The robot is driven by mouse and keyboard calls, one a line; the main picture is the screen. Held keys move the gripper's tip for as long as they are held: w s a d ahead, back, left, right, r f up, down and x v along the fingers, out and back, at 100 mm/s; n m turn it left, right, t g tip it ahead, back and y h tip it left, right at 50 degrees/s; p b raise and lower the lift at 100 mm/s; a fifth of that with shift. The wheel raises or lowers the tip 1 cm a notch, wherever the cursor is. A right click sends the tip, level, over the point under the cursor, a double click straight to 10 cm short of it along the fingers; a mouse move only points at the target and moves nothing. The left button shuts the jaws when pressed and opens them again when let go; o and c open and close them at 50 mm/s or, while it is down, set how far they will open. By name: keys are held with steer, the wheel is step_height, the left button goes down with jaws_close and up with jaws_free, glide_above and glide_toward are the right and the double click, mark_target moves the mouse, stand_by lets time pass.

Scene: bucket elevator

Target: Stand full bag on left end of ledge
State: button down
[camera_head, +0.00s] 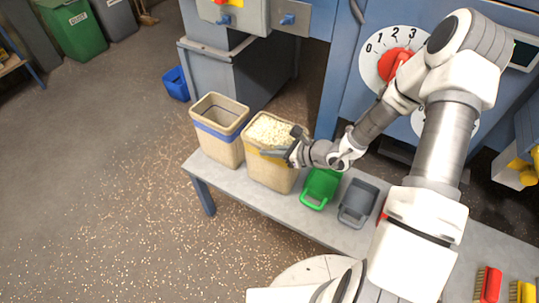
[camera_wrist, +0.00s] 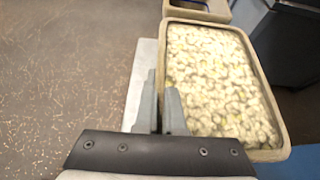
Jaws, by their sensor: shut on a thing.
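The full bag (camera_head: 262,172) is tan with a yellow band and filled to near its rim with pale kernels. It is upright over the left part of the grey ledge (camera_head: 232,181), right of another bag. I cannot tell whether its base touches the ledge. My gripper (camera_head: 277,152) reaches in from the right and is shut on the bag's front wall near the rim. In the wrist view, the fingers (camera_wrist: 166,112) pinch the left edge of the full bag (camera_wrist: 270,112). A pale strip of the ledge (camera_wrist: 140,85) shows beside them.
An open tan bag with a blue band (camera_head: 218,147) stands at the ledge's left end, close to the full bag. A green scoop (camera_head: 319,187) and a grey scoop (camera_head: 357,203) lie to the right. A blue machine with a numbered dial (camera_head: 373,66) stands behind. Kernels litter the floor.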

steer(key=shift+f, duration=0.4)
steer(key=shift+f, duration=0.2)
steer(key=c, duration=1)
jaws_free()
steer(key=p+v, duration=0.3)
steer(key=v, duration=0.9)
steer(key=shift+r, duration=0.1)
